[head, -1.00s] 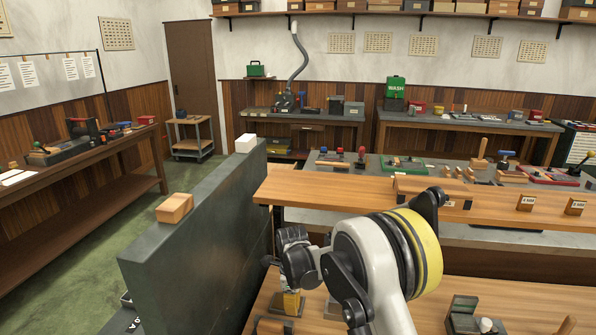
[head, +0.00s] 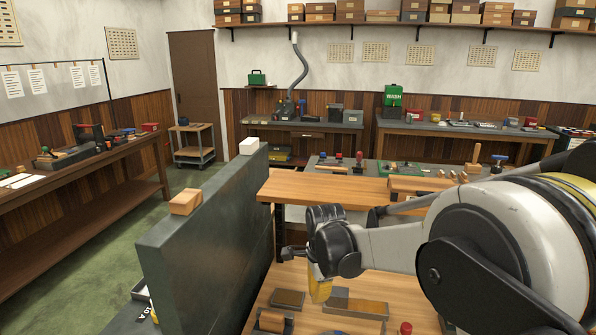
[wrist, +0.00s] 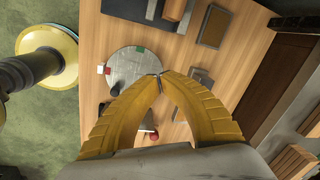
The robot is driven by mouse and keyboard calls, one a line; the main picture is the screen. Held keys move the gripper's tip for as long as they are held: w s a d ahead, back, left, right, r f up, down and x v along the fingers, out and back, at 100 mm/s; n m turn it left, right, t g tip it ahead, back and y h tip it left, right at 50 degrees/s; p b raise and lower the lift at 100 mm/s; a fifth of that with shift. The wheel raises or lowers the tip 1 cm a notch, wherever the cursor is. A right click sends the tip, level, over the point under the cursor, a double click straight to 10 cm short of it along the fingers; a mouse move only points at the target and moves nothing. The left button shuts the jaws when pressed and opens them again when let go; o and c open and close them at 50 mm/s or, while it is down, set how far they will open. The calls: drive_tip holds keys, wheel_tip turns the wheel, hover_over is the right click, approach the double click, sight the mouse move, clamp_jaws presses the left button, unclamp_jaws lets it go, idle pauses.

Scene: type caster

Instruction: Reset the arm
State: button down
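My arm (head: 480,240) reaches in from the right of the head view, white and black with a yellow band. My gripper (head: 319,284) points down over the wooden bench top (head: 268,293) in the head view. In the wrist view its two yellow fingers (wrist: 158,78) curve together and meet at the tips. The gripper is shut, and I see nothing between the fingers. In the wrist view the fingertips overlap the edge of a round grey plate (wrist: 139,65) on the bench; the height above it is hard to tell.
A dark upright panel (head: 205,250) stands left of my gripper, with a wooden block (head: 186,202) and a white block (head: 249,147) on top. A raised wooden shelf (head: 320,187) lies behind the gripper. Flat trays (head: 355,305) lie on the bench below.

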drive_tip(key=s+d+r+n+t, duration=0.3)
drive_tip(key=s+d+r+n, duration=0.55)
drive_tip(key=s+r, duration=0.35)
drive_tip(key=s+d+n+t, duration=0.1)
drive_tip(key=s+d+n, duration=0.1)
drive_tip(key=s, duration=0.5)
drive_tip(key=s+d+f+n+t, duration=0.1)
drive_tip(key=s+d+n, duration=0.2)
drive_tip(key=s, duration=0.4)
drive_tip(key=shift+d+f+n+b, duration=0.3)
drive_tip(key=shift+d+n, duration=0.05)
drive_tip(key=shift+n, duration=0.4)
